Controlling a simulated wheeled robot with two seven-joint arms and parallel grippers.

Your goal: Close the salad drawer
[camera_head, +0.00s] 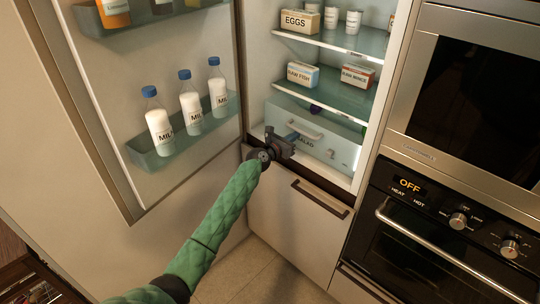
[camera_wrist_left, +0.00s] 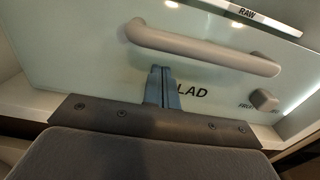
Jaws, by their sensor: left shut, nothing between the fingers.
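The salad drawer (camera_head: 319,133) is a pale translucent drawer at the bottom of the open fridge, with a light bar handle and "SALAD" lettering on its front. Its front (camera_wrist_left: 100,65) fills much of the left wrist view, with the handle (camera_wrist_left: 200,48) above my fingers. My left gripper (camera_head: 292,139) is at the drawer front, at the left of the lettering. Its fingers (camera_wrist_left: 163,75) are together and empty, below the handle and covering part of the lettering. I cannot tell whether they touch the front. My right gripper is not in view.
The fridge door (camera_head: 85,110) stands open at the left, with milk bottles (camera_head: 190,102) in its shelf. Shelves above the drawer hold boxes, including eggs (camera_head: 299,22) and raw fish (camera_head: 302,74). An oven (camera_head: 455,225) stands at the right. A cabinet front (camera_head: 292,220) is below the fridge.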

